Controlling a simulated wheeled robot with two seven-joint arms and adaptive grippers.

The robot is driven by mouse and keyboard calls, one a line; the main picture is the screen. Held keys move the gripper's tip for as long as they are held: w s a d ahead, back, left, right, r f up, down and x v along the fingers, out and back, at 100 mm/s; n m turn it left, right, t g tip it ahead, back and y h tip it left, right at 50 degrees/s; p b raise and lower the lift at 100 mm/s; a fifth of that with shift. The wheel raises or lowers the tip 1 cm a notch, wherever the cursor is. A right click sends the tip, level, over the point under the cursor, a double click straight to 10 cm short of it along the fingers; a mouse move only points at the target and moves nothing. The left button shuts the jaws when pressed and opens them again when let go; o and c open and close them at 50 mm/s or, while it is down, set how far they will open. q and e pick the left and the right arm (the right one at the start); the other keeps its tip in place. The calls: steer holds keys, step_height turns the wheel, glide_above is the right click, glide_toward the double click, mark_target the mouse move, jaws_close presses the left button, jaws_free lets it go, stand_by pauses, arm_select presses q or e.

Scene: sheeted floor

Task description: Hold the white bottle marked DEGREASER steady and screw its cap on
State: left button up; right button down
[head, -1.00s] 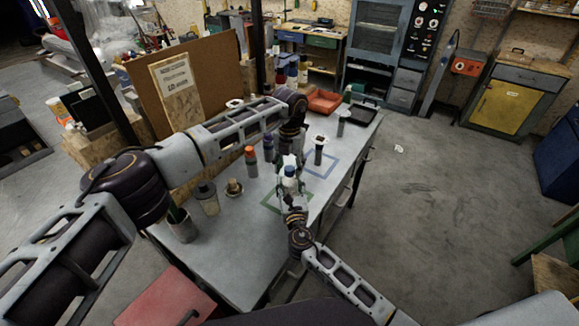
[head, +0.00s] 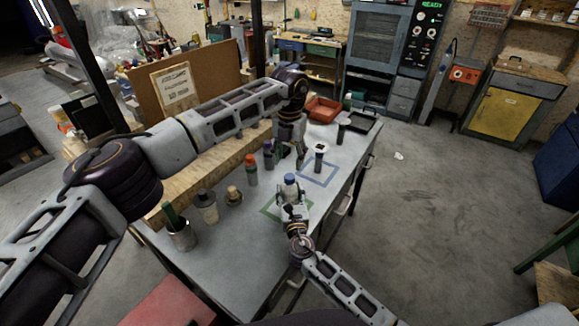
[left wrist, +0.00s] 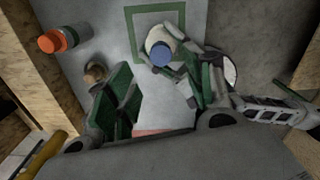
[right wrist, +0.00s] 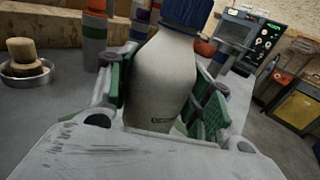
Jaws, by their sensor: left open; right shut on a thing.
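The white bottle (right wrist: 165,78) stands upright inside the green square outline, with a small dark marking too small to read. A blue cap (head: 290,179) sits on its top; how tightly cannot be told. The bottle also shows from above in the left wrist view (left wrist: 152,38), with the blue cap (left wrist: 162,53). My right gripper (head: 291,200) is shut around the bottle's body, a green pad on each side in the right wrist view. My left gripper (head: 289,160) is open and empty, above and behind the bottle, apart from the cap. Its spread fingers show in its wrist view (left wrist: 165,88).
An orange-capped bottle (head: 251,170), a purple-topped bottle (head: 268,155) and a dark-topped one (head: 207,207) stand left of the bottle. A cork-like stopper (head: 234,195) sits in a dish. A blue square outline (head: 321,174) lies farther back, beside a grey post (head: 319,159).

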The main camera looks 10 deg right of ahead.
arm_select(q)
steer(key=shift+r, duration=2.3)
arm_select(e)
steer(key=c, duration=0.5)
jaws_free()
steer(key=shift+c, duration=0.2)
steer(key=shift+s, duration=0.1)
steer(key=shift+s+a, duration=0.2)
steer(key=shift+s, duration=2.75)
steer(key=shift+s+a, duration=0.2)
steer(key=shift+s, duration=2.75)
arm_select(q)
steer(key=shift+s+f, duration=0.1)
arm_select(e)
steer(key=shift+s, duration=0.1)
